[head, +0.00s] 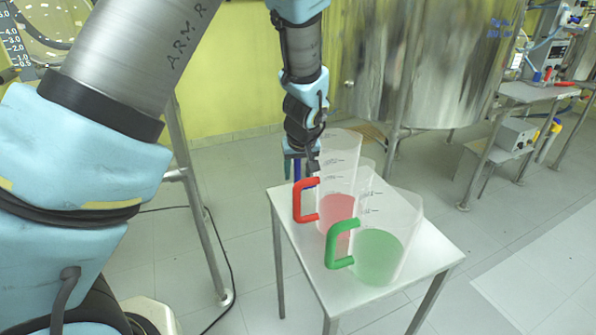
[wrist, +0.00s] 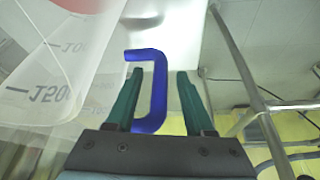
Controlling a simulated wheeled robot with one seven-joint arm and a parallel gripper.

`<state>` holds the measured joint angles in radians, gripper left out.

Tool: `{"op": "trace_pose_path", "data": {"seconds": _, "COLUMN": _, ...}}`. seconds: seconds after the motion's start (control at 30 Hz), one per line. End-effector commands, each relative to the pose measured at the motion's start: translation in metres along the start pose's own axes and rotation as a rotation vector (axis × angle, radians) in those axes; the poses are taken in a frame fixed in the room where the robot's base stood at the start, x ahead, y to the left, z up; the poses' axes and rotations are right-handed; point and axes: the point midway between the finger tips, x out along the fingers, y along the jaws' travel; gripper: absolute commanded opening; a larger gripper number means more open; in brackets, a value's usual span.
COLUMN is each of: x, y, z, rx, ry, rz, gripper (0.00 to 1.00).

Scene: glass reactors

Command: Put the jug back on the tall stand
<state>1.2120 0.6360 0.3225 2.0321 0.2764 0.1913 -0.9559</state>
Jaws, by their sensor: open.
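A clear jug with a red handle (head: 299,201) and pink liquid stands on a white-topped stand (head: 408,278). A clear jug with a green handle (head: 333,244) and green liquid stands in front of it. A blue handle (head: 297,171) shows behind the red-handled jug; its clear body is mostly hidden there. My gripper (head: 300,168) points down at this blue handle. In the wrist view my open gripper (wrist: 158,82) has its teal fingers on either side of the blue handle (wrist: 158,92). I cannot tell whether a finger touches it.
A clear jug wall with markings (wrist: 45,70) fills the left of the wrist view, close to the fingers. A large steel vessel (head: 430,70) stands on legs behind. A bench (head: 515,130) with a control box is at right. Floor is open right of the stand.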

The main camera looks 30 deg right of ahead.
Motion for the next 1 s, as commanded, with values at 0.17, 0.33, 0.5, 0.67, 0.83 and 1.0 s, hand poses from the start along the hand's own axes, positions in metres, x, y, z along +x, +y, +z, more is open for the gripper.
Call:
{"op": "trace_pose_path", "data": {"seconds": 0.17, "x": -0.015, "y": 0.002, "z": -0.002, "rx": 0.000, "ry": 0.003, "rz": 0.004, "gripper": 0.53}}
{"op": "trace_pose_path", "data": {"seconds": 0.33, "x": -0.047, "y": 0.002, "z": -0.001, "rx": 0.001, "ry": 0.004, "rz": 0.005, "gripper": 0.53}}
{"op": "trace_pose_path", "data": {"seconds": 0.5, "x": -0.082, "y": 0.002, "z": -0.001, "rx": 0.001, "ry": 0.003, "rz": 0.005, "gripper": 0.53}}
{"op": "trace_pose_path", "data": {"seconds": 0.67, "x": -0.107, "y": 0.001, "z": -0.001, "rx": 0.001, "ry": 0.002, "rz": 0.003, "gripper": 0.53}}
{"op": "trace_pose_path", "data": {"seconds": 0.83, "x": -0.120, "y": 0.000, "z": -0.001, "rx": 0.000, "ry": 0.000, "rz": 0.001, "gripper": 0.53}}
{"op": "trace_pose_path", "data": {"seconds": 1.0, "x": -0.122, "y": 0.000, "z": -0.001, "rx": 0.000, "ry": 0.000, "rz": 0.000, "gripper": 0.53}}
